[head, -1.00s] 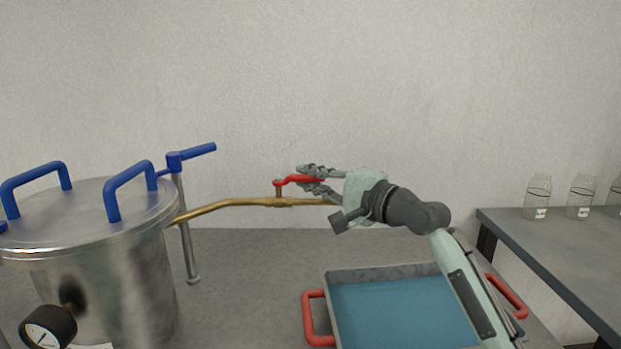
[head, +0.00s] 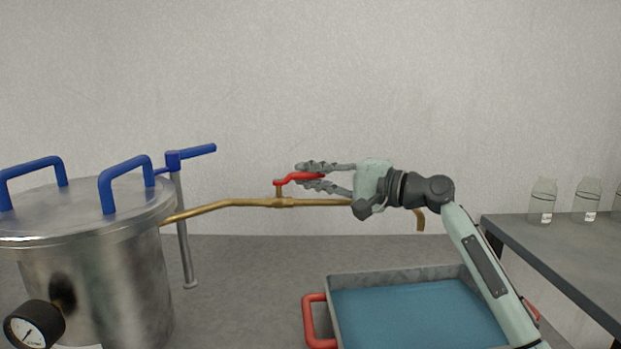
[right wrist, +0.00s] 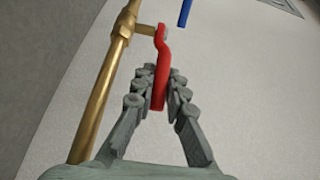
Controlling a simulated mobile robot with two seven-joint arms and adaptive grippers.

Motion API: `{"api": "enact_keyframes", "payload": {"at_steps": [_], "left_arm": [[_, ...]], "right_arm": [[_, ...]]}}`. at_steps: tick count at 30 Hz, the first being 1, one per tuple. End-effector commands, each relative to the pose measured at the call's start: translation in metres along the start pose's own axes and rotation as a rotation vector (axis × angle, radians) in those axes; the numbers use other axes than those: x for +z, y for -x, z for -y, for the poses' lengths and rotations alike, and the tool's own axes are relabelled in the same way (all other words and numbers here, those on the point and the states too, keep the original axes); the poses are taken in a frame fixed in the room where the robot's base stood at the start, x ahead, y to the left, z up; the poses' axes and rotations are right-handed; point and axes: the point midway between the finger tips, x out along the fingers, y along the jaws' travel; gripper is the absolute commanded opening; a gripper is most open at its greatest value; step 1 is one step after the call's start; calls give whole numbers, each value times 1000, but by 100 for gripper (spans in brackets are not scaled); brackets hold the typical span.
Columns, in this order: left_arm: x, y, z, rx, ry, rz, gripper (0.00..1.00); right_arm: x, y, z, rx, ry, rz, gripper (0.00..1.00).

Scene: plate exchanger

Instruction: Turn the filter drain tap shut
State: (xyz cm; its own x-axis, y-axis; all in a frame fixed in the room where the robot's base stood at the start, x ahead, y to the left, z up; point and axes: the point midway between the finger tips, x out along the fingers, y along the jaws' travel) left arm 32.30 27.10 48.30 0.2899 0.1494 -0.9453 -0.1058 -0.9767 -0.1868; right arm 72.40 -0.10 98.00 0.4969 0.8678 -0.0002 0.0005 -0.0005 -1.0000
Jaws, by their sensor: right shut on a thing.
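The filter drain tap has a red lever (head: 297,178) on a short brass stem, on a brass pipe (head: 235,203) that runs right from a steel filter vessel (head: 110,285). The lever points right, roughly along the pipe. My right gripper (head: 314,175) is shut on the lever, one finger on each side of it. In the right wrist view the red lever (right wrist: 162,70) sits between the fingertips, beside the brass pipe (right wrist: 100,100). The pipe's bent-down outlet shows right of the gripper. My left gripper is not in view.
A tray of blue liquid with red handles (head: 318,320) stands on the bench below the pipe. The vessel's blue handles (head: 125,180) and a blue-topped post (head: 183,230) are at left. Glass jars (head: 542,202) stand on a side table at right.

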Motion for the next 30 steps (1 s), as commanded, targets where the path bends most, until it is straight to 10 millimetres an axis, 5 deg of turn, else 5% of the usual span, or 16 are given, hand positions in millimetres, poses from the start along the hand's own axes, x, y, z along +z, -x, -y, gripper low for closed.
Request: {"api": "enact_keyframes", "payload": {"at_steps": [1,2,3,7,19,30], "left_arm": [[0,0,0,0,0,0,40],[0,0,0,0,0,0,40],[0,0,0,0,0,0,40],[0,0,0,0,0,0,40],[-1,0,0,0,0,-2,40],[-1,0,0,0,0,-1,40]], "right_arm": [[1,0,-2,3,-2,2,0],[1,0,-2,3,-2,1,15],[1,0,-2,3,-2,1,20],[0,0,-1,2,-1,1,34],[0,10,-1,0,-1,-2,34],[-1,84,-2,3,0,-4,34]]}}
